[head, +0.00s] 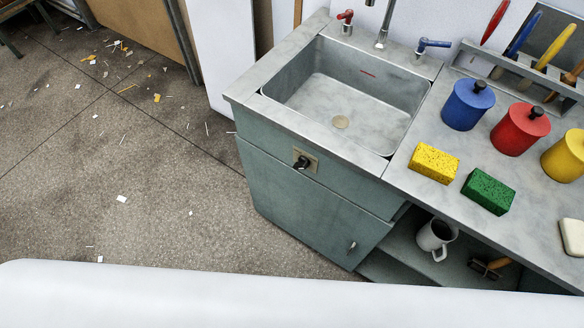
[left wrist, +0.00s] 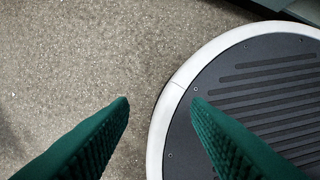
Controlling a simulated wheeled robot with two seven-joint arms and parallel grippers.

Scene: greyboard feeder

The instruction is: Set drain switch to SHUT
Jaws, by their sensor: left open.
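The drain switch is a black knob (head: 301,162) on a small tan plate (head: 312,157) on the green front of the sink cabinet, below the basin, in the head view. Its lettering is too small to read. My right gripper is in neither view.
On the counter stand a blue canister (head: 467,106), a red canister (head: 519,131), a yellow sponge (head: 434,163) and a green sponge (head: 488,191). A white mug (head: 434,238) sits on the open shelf below. The floor left of the cabinet is open, with scattered scraps (head: 122,199).

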